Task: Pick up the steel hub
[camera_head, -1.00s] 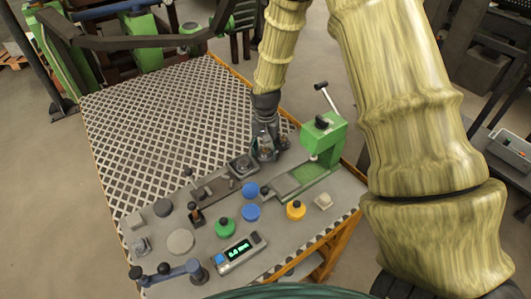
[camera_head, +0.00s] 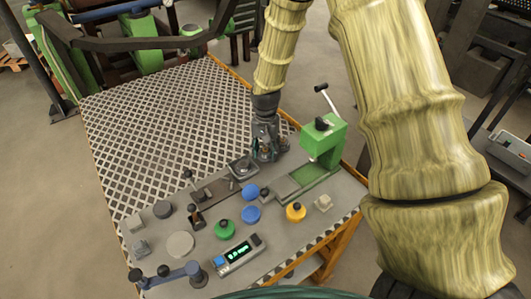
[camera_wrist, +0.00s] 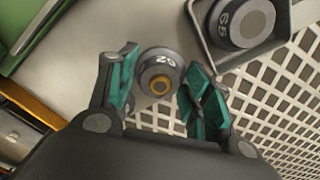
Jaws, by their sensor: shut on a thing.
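The steel hub (camera_wrist: 157,60) is a dark grey round piece with a brass-coloured centre and a number on its face. In the wrist view it sits between the teal pads of my gripper (camera_wrist: 161,88), which is shut on it. In the head view my gripper (camera_head: 266,152) points down at the table, just left of the green press, and its fingers mostly hide the hub. I cannot tell whether the hub touches the table.
A second numbered round piece (camera_wrist: 240,18) sits in a square holder close by. The green press (camera_head: 322,140) with a lever stands to the right. Blue, green and yellow round pieces, a digital readout (camera_head: 238,252) and a clamp lie in front. The perforated table top (camera_head: 165,110) behind is clear.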

